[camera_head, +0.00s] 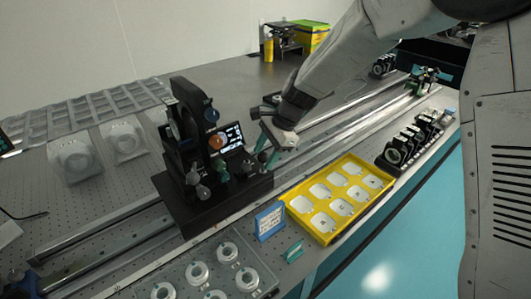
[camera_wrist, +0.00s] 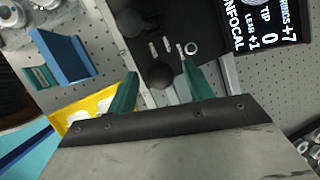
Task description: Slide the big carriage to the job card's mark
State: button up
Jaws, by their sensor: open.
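The big carriage (camera_head: 208,195) is a black block with a tall upright, round knobs and a small lit screen (camera_head: 229,138). It sits across the rail (camera_head: 105,235) left of centre in the head view. My gripper (camera_head: 266,158) is open, close to the carriage's right side. In the wrist view, the green fingertips (camera_wrist: 160,78) are apart, with a dark round knob (camera_wrist: 162,75) of the carriage showing between them; I cannot tell if they touch it. A blue card (camera_head: 269,220) stands in front of the carriage; its writing is unreadable. It also shows in the wrist view (camera_wrist: 65,53).
A yellow tray (camera_head: 320,233) of white plates lies right of the blue card. A clear tray of round mounts (camera_head: 205,275) is at the front. Dark optics (camera_head: 412,140) line the right edge. The rail right of the carriage looks mostly clear beneath my arm.

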grip_shut()
jog(key=shift+s+a, duration=0.15)
jog(key=shift+a, duration=0.05)
grip_release()
jog(key=shift+r, duration=0.1)
jog(key=v, duration=0.7)
jog(key=shift+d+r, duration=0.15)
jog(key=shift+r, duration=0.15)
